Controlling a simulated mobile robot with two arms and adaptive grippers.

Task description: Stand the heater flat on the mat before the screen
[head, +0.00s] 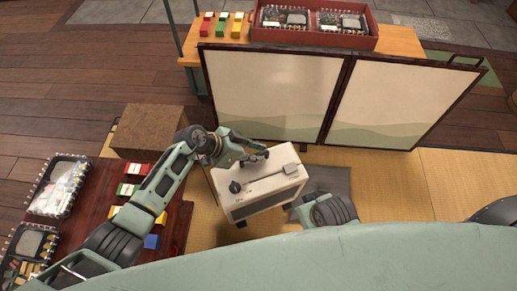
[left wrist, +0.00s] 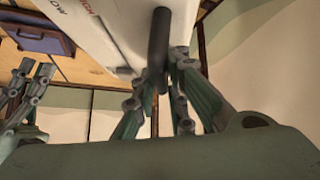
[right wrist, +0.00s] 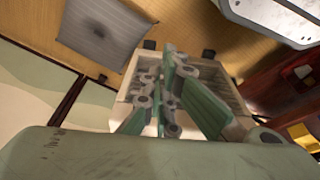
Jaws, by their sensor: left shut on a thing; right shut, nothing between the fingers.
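The heater (head: 262,187) is a cream box with a dark front grille, a knob and small dark feet. My left gripper (head: 256,157) is shut on its dark bar handle, also seen in the left wrist view (left wrist: 158,45). The grey mat (head: 335,181) lies on the tatami before the folding screen (head: 275,97); the heater overlaps its left part in the head view. I cannot tell whether the heater's feet touch anything. My right gripper (right wrist: 160,85) is shut and empty, in front of the heater's grille (right wrist: 205,85); its fingers are unclear in the head view.
Behind the screen is a wooden table (head: 400,42) with a red tray (head: 313,36). Tatami (head: 400,180) at right is clear.

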